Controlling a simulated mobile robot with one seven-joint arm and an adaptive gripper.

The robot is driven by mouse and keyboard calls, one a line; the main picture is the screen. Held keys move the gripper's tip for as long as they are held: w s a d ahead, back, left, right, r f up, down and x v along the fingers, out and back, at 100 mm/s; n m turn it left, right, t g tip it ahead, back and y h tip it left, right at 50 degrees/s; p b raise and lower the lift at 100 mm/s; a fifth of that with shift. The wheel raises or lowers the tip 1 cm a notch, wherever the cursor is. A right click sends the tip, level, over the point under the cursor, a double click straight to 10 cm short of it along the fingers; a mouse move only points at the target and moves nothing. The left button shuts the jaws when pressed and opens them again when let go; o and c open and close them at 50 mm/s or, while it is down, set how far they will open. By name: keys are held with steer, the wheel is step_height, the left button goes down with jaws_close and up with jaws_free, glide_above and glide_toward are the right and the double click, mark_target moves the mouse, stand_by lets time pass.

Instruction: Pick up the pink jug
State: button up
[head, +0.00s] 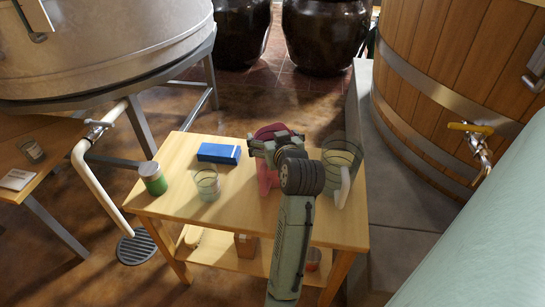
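The pink jug (266,178) stands on the small wooden table, mostly hidden behind my gripper and arm. A pink strip of its side shows below the gripper, and a dark red rounded part (271,130) shows just beyond it; I cannot tell whether that part belongs to the jug. My gripper (262,146) is over the jug, seen from behind. Its fingertips are unclear, so I cannot tell whether it is open, shut or touching the jug.
On the wooden table (176,209) are a blue box (219,153), a green jar (153,178), a clear glass (207,184) and, close right of my gripper, a large see-through jug (343,160). A pipe (98,187) stands to the left. Several items sit on the lower shelf.

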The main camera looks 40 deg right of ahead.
steer(key=c, duration=1)
steer(key=shift+r, duration=0.1)
